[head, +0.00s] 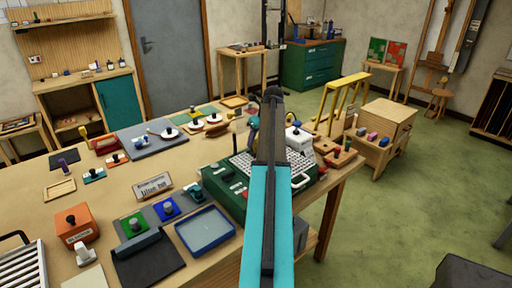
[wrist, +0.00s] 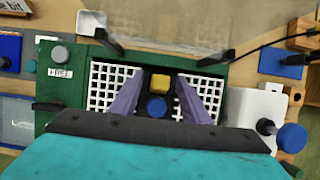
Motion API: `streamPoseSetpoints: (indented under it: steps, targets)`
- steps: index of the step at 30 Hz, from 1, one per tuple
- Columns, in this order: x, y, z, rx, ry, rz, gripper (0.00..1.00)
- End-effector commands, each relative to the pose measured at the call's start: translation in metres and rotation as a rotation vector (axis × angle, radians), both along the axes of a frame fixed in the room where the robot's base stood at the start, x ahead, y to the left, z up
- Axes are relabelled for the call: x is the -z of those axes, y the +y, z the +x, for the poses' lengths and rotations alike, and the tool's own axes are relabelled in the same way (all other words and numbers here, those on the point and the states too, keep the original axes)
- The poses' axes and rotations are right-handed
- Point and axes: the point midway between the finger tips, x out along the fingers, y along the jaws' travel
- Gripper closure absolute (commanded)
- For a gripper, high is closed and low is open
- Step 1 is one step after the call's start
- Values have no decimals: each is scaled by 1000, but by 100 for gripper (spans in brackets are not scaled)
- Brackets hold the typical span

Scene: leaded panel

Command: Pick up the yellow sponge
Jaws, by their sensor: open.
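The yellow sponge (wrist: 161,84) shows in the wrist view as a small yellow block over the white grid of a green unit. My gripper (wrist: 157,78) is open, its two purple fingers apart on the left and right of the sponge as seen from the wrist. A blue round knob (wrist: 156,107) shows just below the sponge, also between the fingers. I cannot tell the height gap between fingertips and sponge. In the head view my arm covers the middle of the green unit (head: 222,196), and I cannot make out the sponge or the fingertips there.
A white block with a dark knob (head: 299,139) stands at the unit's back right. A blue-rimmed tray (head: 205,232), a green block (head: 134,223) and a small sign (head: 152,186) lie to the left. A yellow frame (head: 341,98) rises behind on the right.

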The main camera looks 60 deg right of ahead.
Motion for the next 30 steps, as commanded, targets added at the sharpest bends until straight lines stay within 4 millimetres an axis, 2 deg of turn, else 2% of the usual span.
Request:
streamPoseSetpoints:
  steps: [5, 20, 27, 30]
  targets:
    - [5, 0, 2, 0, 1, 1, 58]
    - [5, 0, 2, -1, 1, 1, 58]
    - [5, 0, 2, -1, 1, 1, 98]
    - [5, 0, 3, -1, 0, 1, 100]
